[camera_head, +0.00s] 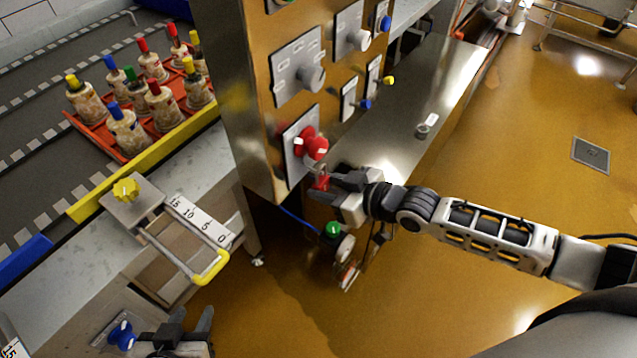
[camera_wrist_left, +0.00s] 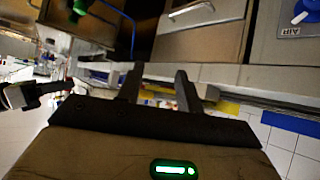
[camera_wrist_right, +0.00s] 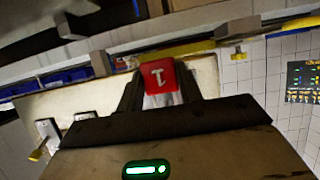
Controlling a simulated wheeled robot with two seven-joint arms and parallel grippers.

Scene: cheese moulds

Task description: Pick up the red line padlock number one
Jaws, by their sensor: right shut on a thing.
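The red padlock (camera_head: 321,182) is held between the fingers of my right gripper (camera_head: 329,185), just below the red switch on the steel cabinet. In the right wrist view the padlock (camera_wrist_right: 158,75) shows a white number one, and my right gripper (camera_wrist_right: 158,92) is shut on its body. I cannot tell whether its shackle touches anything. My left gripper (camera_head: 192,328) is at the bottom left of the head view, near a blue knob. In the left wrist view my left gripper (camera_wrist_left: 158,88) has its fingers apart with nothing between them.
The steel cabinet (camera_head: 262,60) carries a red switch (camera_head: 312,147), grey switches and small blue and yellow knobs. A red tray (camera_head: 84,125) of capped moulds sits on the conveyor at left. A yellow-handled frame (camera_head: 210,268) sticks out between. The orange floor is open at right.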

